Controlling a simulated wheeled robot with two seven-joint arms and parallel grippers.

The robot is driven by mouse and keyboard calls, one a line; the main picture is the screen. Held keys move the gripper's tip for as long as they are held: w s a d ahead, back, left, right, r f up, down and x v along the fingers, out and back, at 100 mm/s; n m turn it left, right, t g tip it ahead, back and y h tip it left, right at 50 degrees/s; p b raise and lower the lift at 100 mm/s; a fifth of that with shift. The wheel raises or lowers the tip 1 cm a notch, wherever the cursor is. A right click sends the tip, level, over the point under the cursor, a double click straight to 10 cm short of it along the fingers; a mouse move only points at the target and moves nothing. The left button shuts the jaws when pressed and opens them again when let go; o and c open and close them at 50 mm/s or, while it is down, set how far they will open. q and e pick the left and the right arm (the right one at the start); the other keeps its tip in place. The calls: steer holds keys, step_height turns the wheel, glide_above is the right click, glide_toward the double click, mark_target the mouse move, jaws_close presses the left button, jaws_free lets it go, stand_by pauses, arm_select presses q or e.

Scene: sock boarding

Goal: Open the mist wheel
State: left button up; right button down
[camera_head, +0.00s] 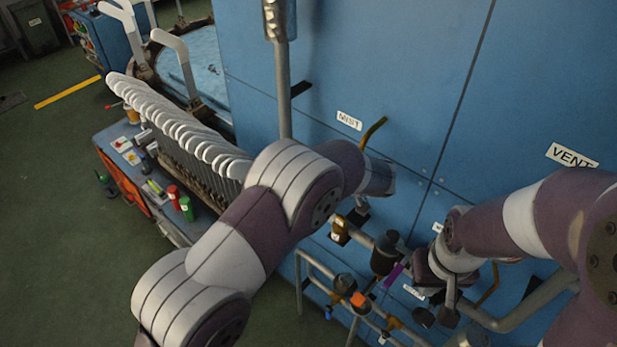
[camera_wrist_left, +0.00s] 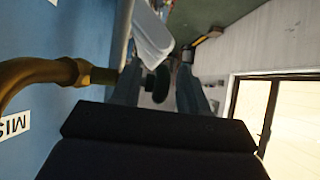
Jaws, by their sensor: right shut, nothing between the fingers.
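The label "MIST" (camera_head: 348,120) is on the blue panel, with a bent brass pipe (camera_head: 374,129) just right of it. In the left wrist view this brass pipe (camera_wrist_left: 40,72) runs in from the left towards a dark round part (camera_wrist_left: 161,84), which looks like the mist wheel. My left gripper (camera_wrist_left: 158,90) is open, its two fingers apart with the dark part showing between them; I cannot tell if they touch it. In the head view my left wrist hides the wheel. My right gripper (camera_head: 449,308) is shut and empty, lower right beside the pipework.
A "VENT" label (camera_head: 571,156) is at the right. Grey pipes, dark knobs (camera_head: 385,252) and an orange-capped fitting (camera_head: 358,300) crowd the space below my left wrist. A row of white sock forms (camera_head: 180,125) stands at the left.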

arm_select(q)
steer(key=shift+r, duration=0.1)
steer(key=b+v, duration=0.3)
steer(key=v, duration=0.9)
steer(key=shift+d+r+b, duration=0.15)
steer(key=shift+d+b, duration=0.05)
steer(key=shift+b, duration=0.2)
steer(key=shift+s, duration=0.1)
